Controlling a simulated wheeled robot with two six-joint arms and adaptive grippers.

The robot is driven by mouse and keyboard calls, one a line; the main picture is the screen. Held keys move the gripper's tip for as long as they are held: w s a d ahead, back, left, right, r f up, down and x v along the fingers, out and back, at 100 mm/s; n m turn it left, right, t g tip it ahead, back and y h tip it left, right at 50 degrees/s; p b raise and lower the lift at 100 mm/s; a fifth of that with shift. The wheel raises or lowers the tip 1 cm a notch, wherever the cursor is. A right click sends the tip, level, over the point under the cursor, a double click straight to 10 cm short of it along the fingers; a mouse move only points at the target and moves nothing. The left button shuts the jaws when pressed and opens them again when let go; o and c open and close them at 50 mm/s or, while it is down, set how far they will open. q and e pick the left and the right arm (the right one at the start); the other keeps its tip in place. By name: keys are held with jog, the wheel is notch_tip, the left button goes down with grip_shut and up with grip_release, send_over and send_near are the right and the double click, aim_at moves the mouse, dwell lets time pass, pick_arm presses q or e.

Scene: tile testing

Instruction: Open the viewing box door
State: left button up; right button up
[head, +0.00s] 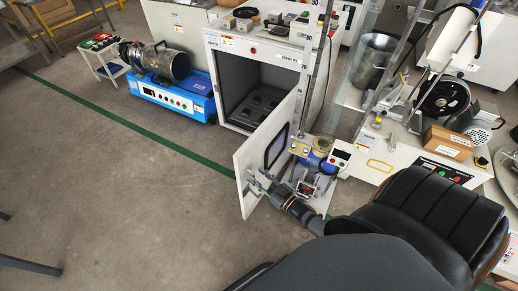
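The viewing box (228,43) is a white cabinet in the upper middle of the head view. Its dark grey interior is exposed, with several dark pieces on its floor. Its white door (250,155), with a small window, stands swung wide open toward me, its free edge at the left. My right gripper (258,184) is at the lower part of the door near that free edge, with my arm coming in from the lower right. It appears to be at or touching the door. Its fingers are too small to tell whether they are open or shut. My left gripper is not in view.
A blue machine (175,92) stands left of the box. A blue and yellow device (318,150) sits close right of the door. A black chair (425,215) fills the lower right. A bench with a cardboard box (447,142) is at the right.

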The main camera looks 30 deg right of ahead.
jog(key=shift+o, duration=0.2)
jog(key=shift+w+d, duration=0.15)
jog(key=shift+d, duration=0.05)
jog(key=shift+a, duration=0.2)
jog(key=shift+s, duration=0.3)
jog(key=s+d, duration=0.2)
jog(key=s, duration=0.9)
jog(key=shift+s+d, duration=0.15)
jog(key=shift+s, duration=0.05)
